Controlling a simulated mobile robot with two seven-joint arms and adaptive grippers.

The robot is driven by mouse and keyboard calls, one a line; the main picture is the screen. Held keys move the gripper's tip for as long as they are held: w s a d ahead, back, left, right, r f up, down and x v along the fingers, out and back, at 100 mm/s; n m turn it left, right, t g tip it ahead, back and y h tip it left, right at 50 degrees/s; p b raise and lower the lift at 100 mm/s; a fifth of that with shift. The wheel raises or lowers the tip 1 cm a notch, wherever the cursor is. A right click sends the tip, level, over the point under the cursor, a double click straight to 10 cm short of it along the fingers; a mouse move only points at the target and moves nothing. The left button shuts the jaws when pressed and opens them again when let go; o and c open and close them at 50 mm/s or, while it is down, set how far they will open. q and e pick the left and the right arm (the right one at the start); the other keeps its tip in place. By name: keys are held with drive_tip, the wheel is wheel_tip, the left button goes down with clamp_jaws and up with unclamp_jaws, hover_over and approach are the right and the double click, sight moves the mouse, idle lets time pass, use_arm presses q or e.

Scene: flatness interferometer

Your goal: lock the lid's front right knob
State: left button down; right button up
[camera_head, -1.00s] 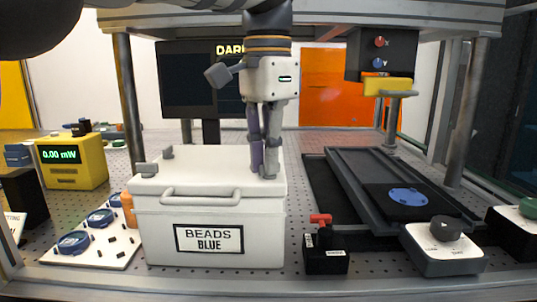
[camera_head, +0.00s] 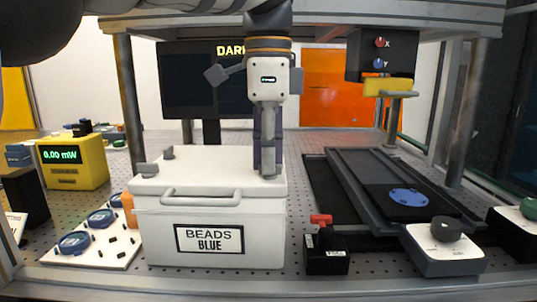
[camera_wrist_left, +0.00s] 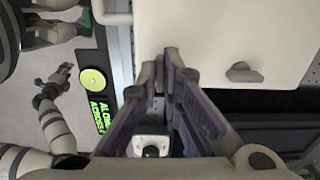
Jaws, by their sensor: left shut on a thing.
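The white box labelled BEADS BLUE (camera_head: 215,257) has a white lid (camera_head: 215,165) with a front handle (camera_head: 200,197). Grey knobs show at its front left (camera_head: 147,169) and back left (camera_head: 167,152). My left gripper (camera_head: 268,172) points straight down at the lid's front right corner, shut on the front right knob, which its fingers hide. In the left wrist view the fingertips (camera_wrist_left: 172,62) meet at the lid's edge, and the back right knob (camera_wrist_left: 243,73) is clear of them. A grey arm that looks like my right one shows there, its gripper (camera_wrist_left: 58,82) small and unclear.
Right of the box stand a small black block with a red lever (camera_head: 322,220), a dark stage with a blue disc (camera_head: 408,197), and a control box with a black knob (camera_head: 446,229). A yellow power meter (camera_head: 72,163) and a tray of blue discs (camera_head: 107,247) are left.

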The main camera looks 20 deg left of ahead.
idle(0.3)
use_arm(q)
drive_tip(key=c, duration=1.8)
unclamp_jaws()
drive_tip(key=shift+o, duration=0.2)
